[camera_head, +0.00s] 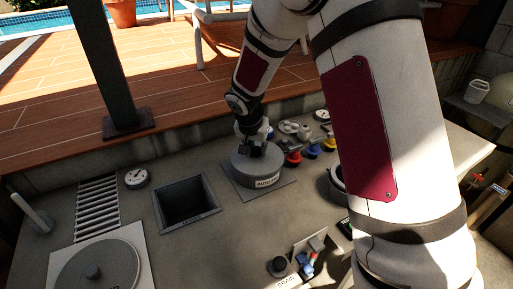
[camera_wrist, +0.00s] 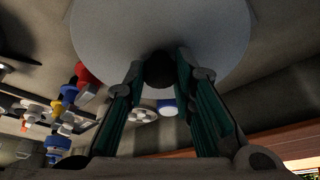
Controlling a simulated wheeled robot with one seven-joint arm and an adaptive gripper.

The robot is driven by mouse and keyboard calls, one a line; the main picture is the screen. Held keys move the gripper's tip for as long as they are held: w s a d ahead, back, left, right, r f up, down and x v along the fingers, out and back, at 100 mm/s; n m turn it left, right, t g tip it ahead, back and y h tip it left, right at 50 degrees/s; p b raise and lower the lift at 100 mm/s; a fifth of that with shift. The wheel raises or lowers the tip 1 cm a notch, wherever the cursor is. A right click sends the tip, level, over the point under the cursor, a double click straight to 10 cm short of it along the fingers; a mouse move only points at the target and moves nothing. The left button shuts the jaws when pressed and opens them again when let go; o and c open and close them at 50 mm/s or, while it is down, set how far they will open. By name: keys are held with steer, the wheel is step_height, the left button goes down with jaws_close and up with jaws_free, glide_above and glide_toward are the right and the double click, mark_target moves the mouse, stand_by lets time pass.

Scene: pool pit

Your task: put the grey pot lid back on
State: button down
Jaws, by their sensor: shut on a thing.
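The grey lid (camera_head: 244,165) is a round disc on top of the short grey pot (camera_head: 243,179), which bears a white label starting "AUTO" and stands on a square plate. I cannot tell if the lid sits fully flush on the rim. In the wrist view the lid (camera_wrist: 160,25) fills the top as a wide pale disc, with its dark round knob (camera_wrist: 160,70) between my fingertips. My gripper (camera_head: 257,147) reaches down from above and is shut on the knob; it also shows in the wrist view (camera_wrist: 160,72).
A square open well (camera_head: 187,203) lies left of the pot, with a gauge (camera_head: 137,178) and slatted grate (camera_head: 98,205) beyond. Another round lid (camera_head: 98,268) is front left. Red (camera_head: 292,158) and blue (camera_head: 314,151) valves crowd the pot's right. A dark post (camera_head: 108,65) rises behind.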

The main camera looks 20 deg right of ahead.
steer(key=shift+f+b, duration=0.3)
steer(key=shift+f, duration=0.05)
stand_by(0.6)
steer(key=c, duration=1.1)
jaws_free()
steer(key=shift+r+p, duration=1.1)
steer(key=shift+r, duration=1.4)
steer(key=shift+r, duration=0.1)
steer(key=shift+r+p, duration=0.6)
steer(key=shift+r, duration=1.3)
steer(key=shift+r, duration=0.1)
